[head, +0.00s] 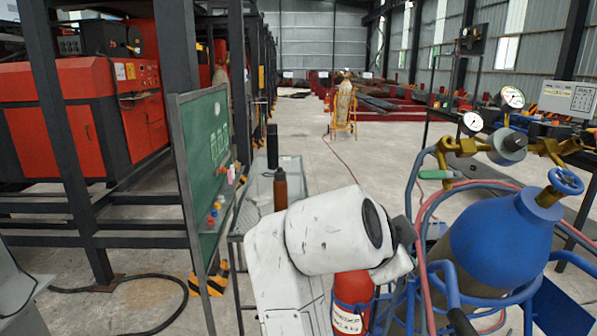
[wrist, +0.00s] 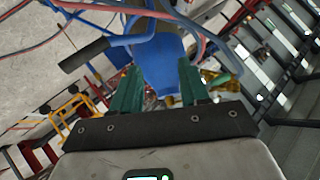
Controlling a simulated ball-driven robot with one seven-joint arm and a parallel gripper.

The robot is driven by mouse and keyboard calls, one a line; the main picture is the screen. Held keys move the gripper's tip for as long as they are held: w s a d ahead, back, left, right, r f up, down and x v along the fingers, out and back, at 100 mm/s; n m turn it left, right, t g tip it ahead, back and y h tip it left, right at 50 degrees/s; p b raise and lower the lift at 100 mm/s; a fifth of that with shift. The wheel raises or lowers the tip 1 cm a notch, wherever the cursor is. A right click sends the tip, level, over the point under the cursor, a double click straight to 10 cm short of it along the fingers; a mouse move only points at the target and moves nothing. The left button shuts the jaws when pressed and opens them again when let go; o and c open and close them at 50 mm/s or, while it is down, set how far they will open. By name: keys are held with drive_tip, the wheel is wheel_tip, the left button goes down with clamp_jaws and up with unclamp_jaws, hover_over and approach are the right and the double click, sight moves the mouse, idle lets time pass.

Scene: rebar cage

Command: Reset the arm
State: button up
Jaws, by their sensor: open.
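My gripper (wrist: 157,78) shows in the wrist view with its two green fingers apart and nothing between them.
A blue-topped gas cylinder (head: 505,240) with gauges and hoses stands close at the right. A red cylinder (head: 352,300) is beside my arm. A green board (head: 208,150) and a bench with a brown bottle (head: 280,188) are at left.

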drive_tip(key=s+d+f+n+g+y, duration=0.1)
drive_tip(key=s+d+f+n, duration=0.3)
drive_tip(key=f, duration=0.4)
drive_tip(key=s+d+f+n+y, duration=0.2)
drive_tip(key=s+d+f+n, duration=0.1)
drive_tip(key=f, duration=0.5)
drive_tip(key=s+d+f+n+g+y, duration=0.1)
drive_tip(key=s+d+f+n, duration=0.3)
drive_tip(key=f, duration=0.5)
drive_tip(key=s+f+n+g+y+p, duration=0.1)
drive_tip(key=s+f+n+g+p, duration=0.1)
drive_tip(key=s, duration=1)
drive_tip(key=s+d+f+n+g+y+p, duration=0.1)
drive_tip(key=s+f, duration=0.5)
drive_tip(key=s, duration=0.6)
drive_tip(key=n+g+y+p, duration=0.1)
drive_tip(key=n+g+p, duration=0.1)
drive_tip(key=p, duration=0.1)
drive_tip(key=shift+s+d+f, duration=0.15)
drive_tip(key=shift+s, duration=0.05)
